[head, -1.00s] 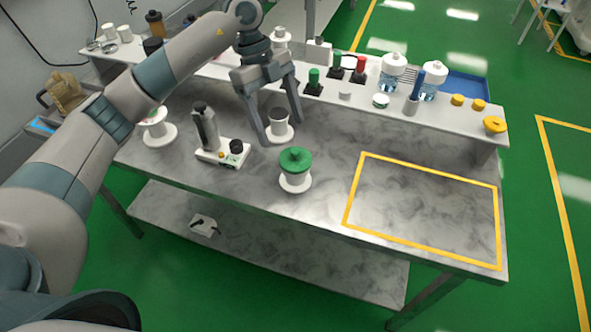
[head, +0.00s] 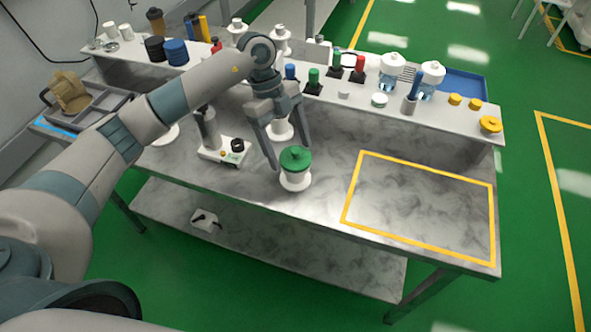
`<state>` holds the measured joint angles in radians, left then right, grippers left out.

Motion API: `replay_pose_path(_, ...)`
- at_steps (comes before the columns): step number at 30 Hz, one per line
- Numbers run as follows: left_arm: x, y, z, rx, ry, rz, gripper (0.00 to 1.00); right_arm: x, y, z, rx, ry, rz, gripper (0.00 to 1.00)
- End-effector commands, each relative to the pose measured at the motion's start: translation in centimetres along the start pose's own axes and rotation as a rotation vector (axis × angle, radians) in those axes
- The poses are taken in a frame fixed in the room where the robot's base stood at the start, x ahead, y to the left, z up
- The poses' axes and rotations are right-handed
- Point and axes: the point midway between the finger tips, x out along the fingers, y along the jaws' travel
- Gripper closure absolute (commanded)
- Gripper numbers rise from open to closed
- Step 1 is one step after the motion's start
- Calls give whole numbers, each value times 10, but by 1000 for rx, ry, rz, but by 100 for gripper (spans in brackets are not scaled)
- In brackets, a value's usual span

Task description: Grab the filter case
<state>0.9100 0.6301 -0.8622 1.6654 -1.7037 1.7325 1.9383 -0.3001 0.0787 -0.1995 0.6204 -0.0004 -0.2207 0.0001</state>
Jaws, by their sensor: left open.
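A white, flanged round case with a green knobbed lid (head: 295,160) stands upright on the grey marbled worktop, left of the yellow outline; I take it to be the filter case. My left gripper (head: 289,156) is open and empty, its fingers pointing down at the back of the green lid. One fingertip is by the lid's left side and the other by its back right; I cannot tell if they touch it. A second white flanged piece (head: 281,130) stands behind, partly hidden by the gripper. My right gripper is not in view.
A white-based device with a grey upright cylinder (head: 208,128) stands left of the case. The raised back shelf (head: 455,121) holds bottles, colored-capped items and yellow caps. The yellow-outlined area (head: 418,208) on the right is empty.

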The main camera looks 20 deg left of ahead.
Motion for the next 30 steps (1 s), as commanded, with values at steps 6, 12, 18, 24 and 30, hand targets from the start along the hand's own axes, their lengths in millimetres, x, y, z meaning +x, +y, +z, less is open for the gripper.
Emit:
replay_pose_path(6,25,0,-4,-1,2,3,25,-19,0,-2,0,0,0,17)
replay_pose_path(12,41,-1,-3,-1,1,0,25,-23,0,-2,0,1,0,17)
replay_pose_path(18,42,-1,-3,0,0,0,25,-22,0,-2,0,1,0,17)
replay_pose_path(24,42,-1,-3,0,0,0,25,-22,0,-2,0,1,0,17)
replay_pose_path(30,42,-1,-3,0,0,0,56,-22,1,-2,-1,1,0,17)
